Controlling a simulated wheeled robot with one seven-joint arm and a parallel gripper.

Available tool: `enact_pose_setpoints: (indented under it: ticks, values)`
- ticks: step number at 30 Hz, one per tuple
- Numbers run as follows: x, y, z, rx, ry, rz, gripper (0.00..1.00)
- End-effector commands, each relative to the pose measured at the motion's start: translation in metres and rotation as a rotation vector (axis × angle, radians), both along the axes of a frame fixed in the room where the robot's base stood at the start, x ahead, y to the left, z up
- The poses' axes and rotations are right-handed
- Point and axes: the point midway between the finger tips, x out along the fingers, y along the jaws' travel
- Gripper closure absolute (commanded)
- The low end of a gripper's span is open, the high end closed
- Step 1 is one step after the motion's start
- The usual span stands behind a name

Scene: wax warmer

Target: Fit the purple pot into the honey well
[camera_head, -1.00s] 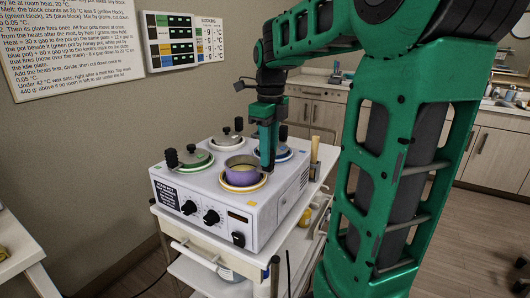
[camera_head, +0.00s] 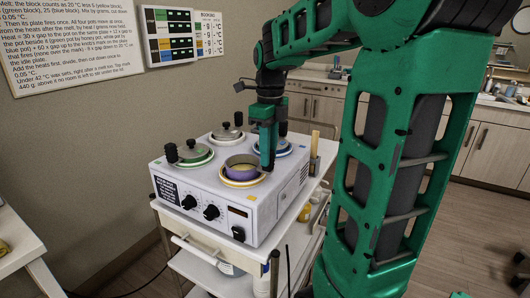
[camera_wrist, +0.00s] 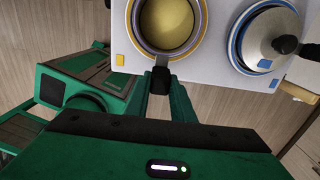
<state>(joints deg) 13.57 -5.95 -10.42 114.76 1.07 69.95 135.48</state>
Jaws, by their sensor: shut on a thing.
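The purple pot (camera_head: 238,170), with pale yellow wax inside, is upright in the front-right well of the white warmer (camera_head: 210,205). The yellow-ringed honey well (camera_head: 241,184) surrounds it closely, and only its upper wall shows. Whether its base touches the bottom is hidden. My gripper (camera_head: 267,166) points down at the pot's right side and is shut on it. In the wrist view the gripper (camera_wrist: 160,76) holds the pot at its edge, and the yellow wax (camera_wrist: 168,22) fills the view inside the ring.
A green-ringed well holds a lidded pot (camera_head: 192,152) at left. Another lidded pot (camera_head: 227,132) stands behind, and a blue-ringed well (camera_head: 284,149) is close behind my gripper. The warmer stands on a white cart (camera_head: 190,247). A wooden stick (camera_head: 314,144) stands at the right.

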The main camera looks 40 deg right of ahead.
Motion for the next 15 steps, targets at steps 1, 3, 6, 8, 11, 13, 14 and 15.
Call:
enact_pose_setpoints:
  ticks: [1,3,6,8,11,13,14,15]
  values:
    - [0.0003,-0.0001,-0.0004,-0.001,-0.001,0.000,1.00]
    - [0.0003,-0.0001,-0.0015,-0.001,-0.001,0.000,1.00]
    - [0.0003,-0.0001,-0.0031,-0.001,-0.001,0.000,1.00]
    - [0.0003,-0.0001,-0.0040,0.000,-0.001,0.000,1.00]
    - [0.0002,0.0000,-0.0057,0.000,0.000,0.000,1.00]
    - [0.0002,0.0000,-0.0068,0.000,-0.001,0.000,1.00]
    - [0.0002,0.0000,-0.0073,0.000,-0.001,0.000,1.00]
    - [0.0002,0.0000,-0.0080,0.000,-0.001,0.000,1.00]
